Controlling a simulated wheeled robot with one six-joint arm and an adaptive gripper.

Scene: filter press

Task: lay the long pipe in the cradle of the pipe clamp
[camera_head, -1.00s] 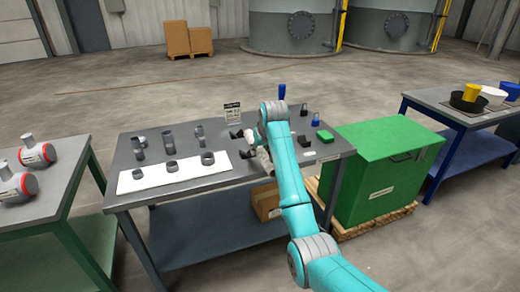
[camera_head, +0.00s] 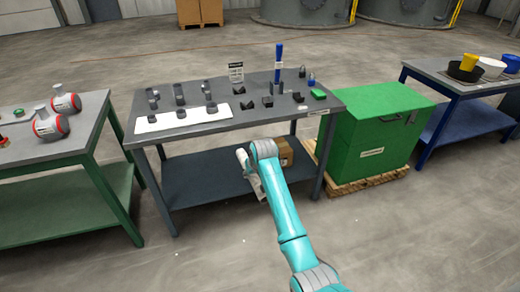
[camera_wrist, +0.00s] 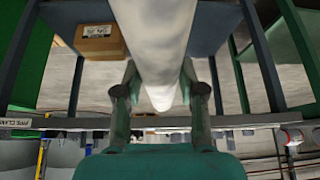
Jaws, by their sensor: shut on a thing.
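My gripper (camera_wrist: 163,92) is shut on a pale grey-white cylinder, which I take to be the long pipe (camera_wrist: 157,38); it runs between the fingers toward the top of the wrist view. In the head view a pale part (camera_head: 244,165) shows at the arm's end, in front of the grey table's lower shelf; I cannot tell whether it is the pipe or my wrist. The black V-shaped blocks (camera_head: 267,102) on the table may be the clamp's cradle. A tall blue-topped tool (camera_head: 278,62) stands behind them. A "PIPE CLAMP" label (camera_wrist: 17,122) shows at left in the wrist view.
The grey table (camera_head: 215,137) holds a white mat (camera_head: 184,119) with dark pipe pieces. A cardboard box (camera_head: 285,152) lies on its lower shelf. A green chest (camera_head: 372,140) stands right; a green-framed table (camera_head: 70,146) stands left. Open floor lies in front.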

